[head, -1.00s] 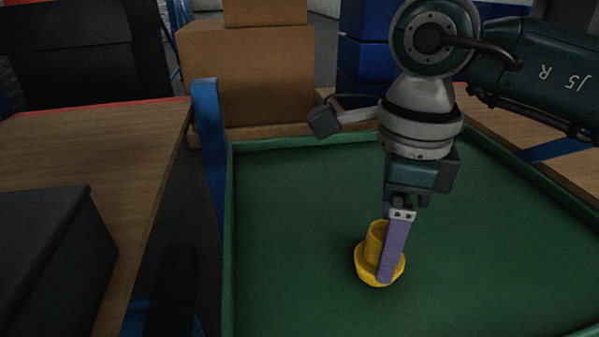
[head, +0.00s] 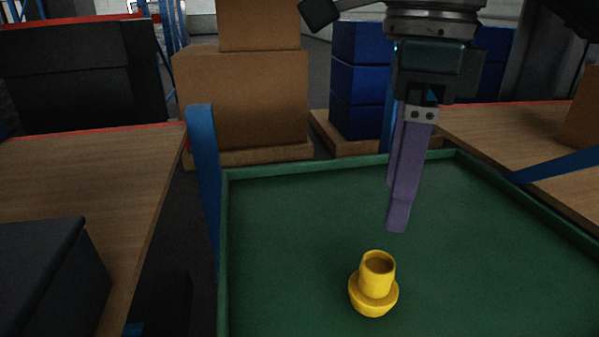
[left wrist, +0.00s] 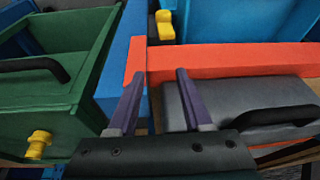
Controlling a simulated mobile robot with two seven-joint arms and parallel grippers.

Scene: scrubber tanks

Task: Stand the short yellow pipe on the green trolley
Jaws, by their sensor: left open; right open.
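The short yellow pipe (head: 376,275) stands upright on the bed of the green trolley (head: 290,220), wide flanged end down and open end up. My right gripper (head: 394,210) is open and empty, above and beyond the pipe in the head view, with a clear gap between its purple fingers and the pipe. My left gripper (left wrist: 158,78) is open and empty in the left wrist view, in front of an orange-red edge (left wrist: 230,60).
Wooden tables flank the trolley, the left one (head: 110,180) with a dark box (head: 45,265). A blue post (head: 203,170) rises at the trolley's corner. Cardboard boxes (head: 240,95) stand behind. The left wrist view shows a grey lid (left wrist: 230,100) and a green container (left wrist: 60,80).

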